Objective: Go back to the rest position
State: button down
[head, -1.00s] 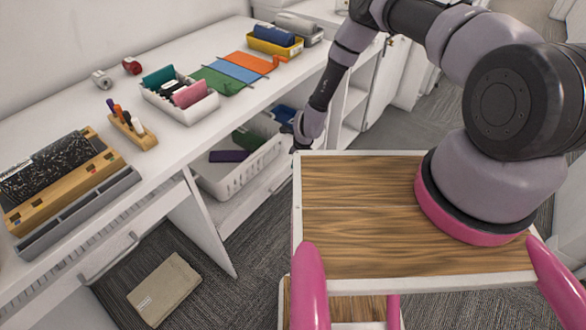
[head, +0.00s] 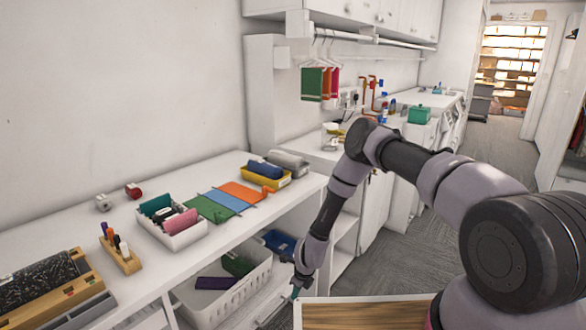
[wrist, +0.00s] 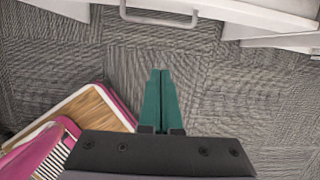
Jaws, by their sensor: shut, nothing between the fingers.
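My gripper (wrist: 160,98) shows in the wrist view as two green fingers pressed together with nothing between them. Below them there is only grey carpet (wrist: 230,85). In the head view my arm reaches forward and bends down, and the gripper end (head: 296,290) hangs low beside the open lower shelf of the white counter (head: 80,235). The fingers are small there and partly hidden behind the wooden top of my base.
A white basket (head: 235,300) with a purple and a green item sits on the shelf close left of my gripper. A drawer handle (wrist: 158,20) shows at the top of the wrist view. The carpeted aisle (head: 395,245) to the right is open.

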jog(key=w+d+r+n+t+y, duration=0.1)
jog(key=w+r+n, duration=0.3)
jog(key=r, duration=0.7)
jog(key=w+d+r+n, duration=0.1)
jog(key=w+r, duration=0.5)
jog(key=r, duration=0.6)
jog(key=d+r+n+t, duration=0.1)
jog(key=d+r+n, duration=0.2)
jog(key=r, duration=0.9)
jog(key=d+r+n+t, duration=0.1)
jog(key=d+r+n, duration=0.25)
jog(key=r, duration=0.75)
jog(key=s+d+r+n, duration=0.2)
jog(key=s+d+r, duration=0.3)
jog(key=r, duration=0.4)
jog(key=s+d+r+n, duration=0.3)
jog(key=s+r, duration=0.3)
jog(key=r, duration=0.3)
jog(key=s+d+r+n+t, duration=0.1)
jog(key=s+d+r+n, duration=0.1)
jog(key=s, duration=0.8)
jog(key=s+d+r+n+t+h, duration=0.1)
jog(key=s+d+r, duration=0.4)
jog(key=s, duration=0.6)
jog(key=shift+d+r+n, duration=0.2)
jog(key=shift+r+n, duration=0.5)
jog(key=shift+n, duration=0.05)
